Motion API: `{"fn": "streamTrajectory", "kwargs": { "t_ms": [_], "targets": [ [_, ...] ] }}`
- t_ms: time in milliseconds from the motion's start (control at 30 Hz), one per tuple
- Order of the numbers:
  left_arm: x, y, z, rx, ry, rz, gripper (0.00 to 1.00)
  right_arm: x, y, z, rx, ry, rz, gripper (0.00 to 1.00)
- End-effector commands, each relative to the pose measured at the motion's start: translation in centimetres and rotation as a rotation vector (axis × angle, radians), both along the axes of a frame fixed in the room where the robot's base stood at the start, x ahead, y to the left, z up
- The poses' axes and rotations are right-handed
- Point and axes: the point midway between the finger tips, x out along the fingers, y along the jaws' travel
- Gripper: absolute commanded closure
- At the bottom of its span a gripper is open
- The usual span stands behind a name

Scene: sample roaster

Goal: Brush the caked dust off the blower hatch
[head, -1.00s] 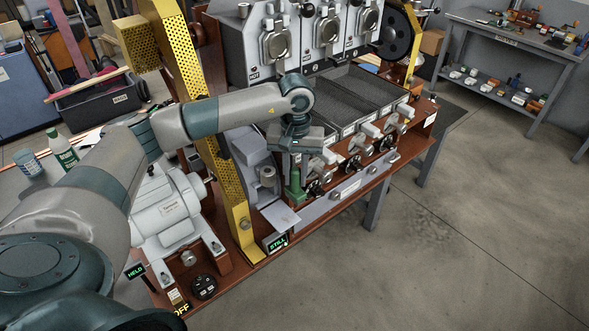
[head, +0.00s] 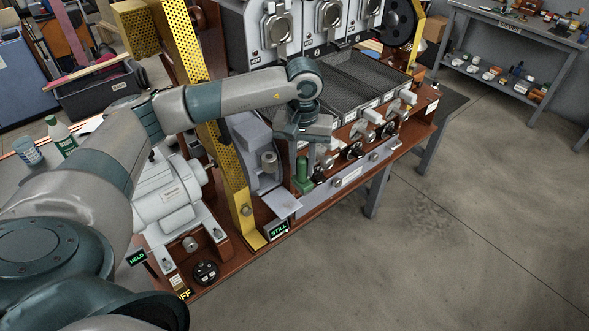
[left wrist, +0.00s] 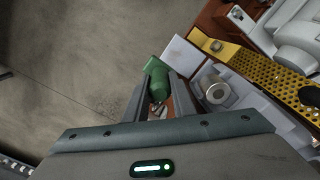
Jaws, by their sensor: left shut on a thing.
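My left gripper (head: 302,148) reaches in over the red-brown machine bench and points down. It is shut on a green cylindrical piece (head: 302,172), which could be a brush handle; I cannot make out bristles. In the left wrist view the green piece (left wrist: 157,71) shows at the fingertips. A grey curved blower housing (head: 244,135) with a round metal knob (head: 268,160) stands just left of the gripper. Below it is a pale flat plate (head: 282,204). I cannot tell which part is the hatch, and no caked dust is clear. My right gripper is not in view.
A yellow perforated upright (head: 238,185) stands left of the housing, near a white motor (head: 170,195). A small sign reading STILL (head: 278,230) is at the bench front. Several handles line the bench to the right. Open floor (head: 450,240) lies in front.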

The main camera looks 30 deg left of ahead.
Motion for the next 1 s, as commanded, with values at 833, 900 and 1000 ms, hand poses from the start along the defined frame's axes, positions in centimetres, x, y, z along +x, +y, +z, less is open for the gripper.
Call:
{"fn": "streamTrajectory", "kwargs": {
  "t_ms": [833, 900, 1000],
  "targets": [
    [-12.1, -10.9, -2.7, 0.007, 0.004, -0.408, 0.99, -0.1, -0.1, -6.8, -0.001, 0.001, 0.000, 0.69],
    [-12.1, -10.9, -2.7, 0.007, 0.004, -0.407, 0.99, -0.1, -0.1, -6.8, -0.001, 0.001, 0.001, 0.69],
    [-12.1, -10.9, -2.7, 0.007, 0.004, -0.407, 0.99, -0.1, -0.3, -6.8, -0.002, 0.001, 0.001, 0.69]
  ]
}}
